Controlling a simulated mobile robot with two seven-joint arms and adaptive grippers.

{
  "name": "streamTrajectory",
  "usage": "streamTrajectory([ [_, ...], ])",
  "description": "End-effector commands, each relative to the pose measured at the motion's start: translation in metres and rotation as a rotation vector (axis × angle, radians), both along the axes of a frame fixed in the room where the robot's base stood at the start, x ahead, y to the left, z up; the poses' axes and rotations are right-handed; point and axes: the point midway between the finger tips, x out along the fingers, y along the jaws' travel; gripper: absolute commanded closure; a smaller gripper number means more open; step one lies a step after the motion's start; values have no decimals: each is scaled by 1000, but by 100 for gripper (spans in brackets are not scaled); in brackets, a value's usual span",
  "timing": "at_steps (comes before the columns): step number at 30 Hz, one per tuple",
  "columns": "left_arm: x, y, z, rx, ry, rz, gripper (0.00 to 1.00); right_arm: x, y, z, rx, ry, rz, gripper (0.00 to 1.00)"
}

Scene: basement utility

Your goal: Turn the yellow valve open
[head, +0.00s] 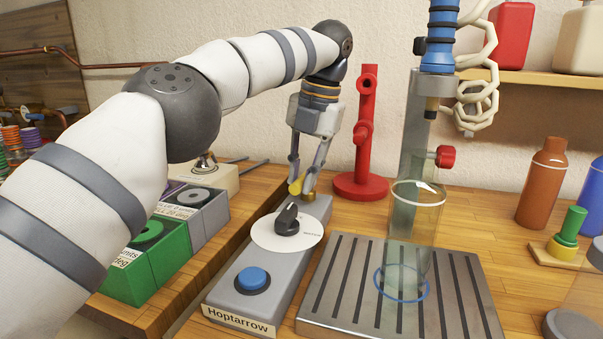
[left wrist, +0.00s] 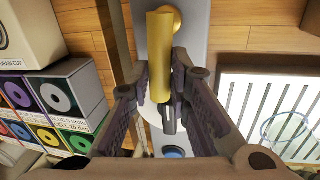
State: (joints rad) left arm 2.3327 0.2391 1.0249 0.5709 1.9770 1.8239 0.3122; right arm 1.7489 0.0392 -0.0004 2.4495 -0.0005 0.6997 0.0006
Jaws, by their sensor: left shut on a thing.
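The yellow valve (head: 296,187) stands at the far end of a grey control box (head: 228,292). In the left wrist view its yellow handle (left wrist: 160,60) points down the picture from a round brass base (left wrist: 178,18). My left gripper (head: 306,183) reaches down from above, shut on the yellow handle, with one finger on each side of it in the left wrist view (left wrist: 162,88). The fingers partly hide the valve in the head view. My right gripper is not in view.
Nearer on the box are a black knob (head: 287,219) on a white dial and a blue button (head: 253,279). A clear glass (head: 413,225) stands on a slotted metal tray (head: 462,290) to the right. A red stand (head: 362,185) is behind. Colored boxes (head: 155,258) are left.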

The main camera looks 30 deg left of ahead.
Motion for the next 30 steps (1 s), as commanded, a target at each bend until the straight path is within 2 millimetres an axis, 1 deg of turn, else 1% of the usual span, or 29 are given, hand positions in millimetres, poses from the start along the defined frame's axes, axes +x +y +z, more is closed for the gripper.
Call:
streamTrajectory([
  [9,1,-2,0,-2,-4,80,100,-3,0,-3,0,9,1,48],
  [23,1,-2,1,-2,-4,90,100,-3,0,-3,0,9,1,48],
  [24,1,-2,1,-2,-4,89,76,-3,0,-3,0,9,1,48],
  [26,1,-2,1,-2,-4,89,62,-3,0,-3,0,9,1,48],
  [30,1,-2,1,-1,-2,88,62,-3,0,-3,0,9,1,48],
])
